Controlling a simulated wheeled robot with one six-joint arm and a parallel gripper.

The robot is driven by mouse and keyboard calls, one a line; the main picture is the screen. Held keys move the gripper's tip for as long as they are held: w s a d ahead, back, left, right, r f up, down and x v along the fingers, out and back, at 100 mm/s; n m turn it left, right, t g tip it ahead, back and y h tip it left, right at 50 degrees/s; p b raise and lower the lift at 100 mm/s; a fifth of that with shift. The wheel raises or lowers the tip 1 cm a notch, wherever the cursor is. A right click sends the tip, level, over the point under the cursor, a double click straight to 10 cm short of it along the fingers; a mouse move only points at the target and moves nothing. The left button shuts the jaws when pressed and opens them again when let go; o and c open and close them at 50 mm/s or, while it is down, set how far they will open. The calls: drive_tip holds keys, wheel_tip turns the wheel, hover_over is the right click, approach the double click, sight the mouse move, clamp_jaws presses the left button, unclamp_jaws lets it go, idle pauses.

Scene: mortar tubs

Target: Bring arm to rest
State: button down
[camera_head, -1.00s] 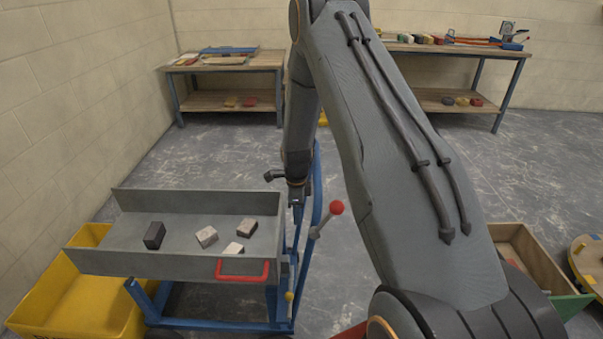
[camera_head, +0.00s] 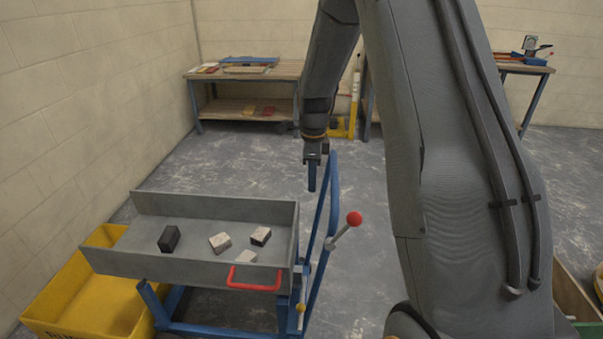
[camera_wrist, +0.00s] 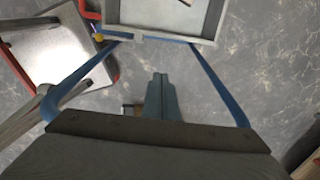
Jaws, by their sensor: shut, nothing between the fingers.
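My gripper (camera_head: 312,178) hangs pointing down in the head view, just right of the grey tray cart and beside its blue handle frame. Its fingers are together with nothing between them. In the wrist view my gripper (camera_wrist: 160,82) shows as two blue-grey fingers closed side by side over bare floor. My arm runs down the right of the head view and hides part of the room.
The grey tray (camera_head: 130,258) on a blue cart holds several small blocks. A lever with a red knob (camera_head: 354,218) stands right of the blue handle (camera_head: 333,195). A yellow tub (camera_head: 95,310) sits at lower left. A workbench (camera_head: 290,70) stands behind; floor between is clear.

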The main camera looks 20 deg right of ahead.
drive_tip(key=s+a+r+n+p, duration=0.1)
drive_tip(key=s+a+r+n, duration=0.2)
drive_tip(key=s+n, duration=0.4)
drive_tip(key=s+a+r+n+p, duration=0.1)
drive_tip(key=s+a+r+n, duration=0.2)
drive_tip(key=s+n, duration=0.5)
drive_tip(key=s+a+r+n+p, duration=0.2)
drive_tip(key=s+n, duration=0.6)
drive_tip(key=s, duration=0.5)
wheel_tip(320, 180, up, 3)
drive_tip(key=shift+s+a+f, duration=0.15)
drive_tip(key=shift+s+a, duration=0.05)
drive_tip(key=shift+a, duration=0.5)
